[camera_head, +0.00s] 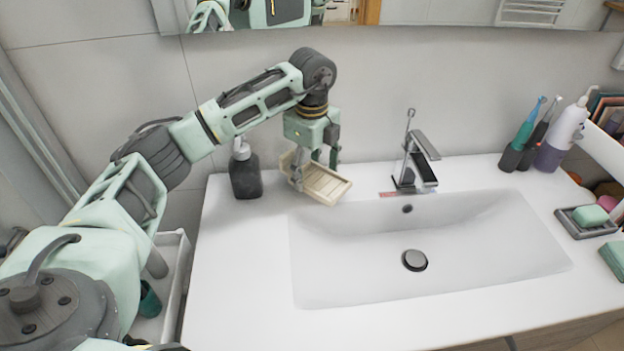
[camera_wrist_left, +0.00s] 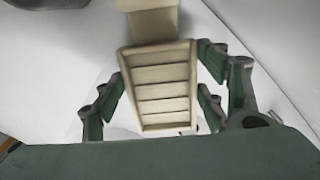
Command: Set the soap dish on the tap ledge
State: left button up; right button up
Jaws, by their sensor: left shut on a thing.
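A beige slatted soap dish (camera_head: 326,186) is held tilted over the back left of the white counter, left of the sink; whether it touches the counter I cannot tell. My left gripper (camera_head: 315,172) is shut on it. In the left wrist view the slatted dish (camera_wrist_left: 162,88) sits between the green fingers (camera_wrist_left: 163,98), with a plain beige part beyond it at the top. The tap ledge (camera_head: 372,187) is the white strip behind the basin. The chrome tap (camera_head: 408,165) stands on it, right of the dish, with a small reddish mark at its base. My right gripper is not in view.
A dark soap dispenser (camera_head: 245,175) stands close left of the gripper. The white basin (camera_head: 470,250) lies to the right. Toothbrushes and a purple-and-white bottle (camera_head: 562,138) stand at the back right. A grey dish (camera_head: 573,226) holds green soap (camera_head: 590,215) at the right edge.

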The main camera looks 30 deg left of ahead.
aim_at(312, 178)
pick_arm(q)
notch_tip(312, 178, down, 3)
jog(key=shift+f+p, duration=0.15)
jog(key=shift+p, duration=0.4)
jog(key=shift+f, duration=0.3)
jog(key=shift+f, duration=0.2)
jog(key=o, duration=1.2)
jog(key=shift+o, duration=0.2)
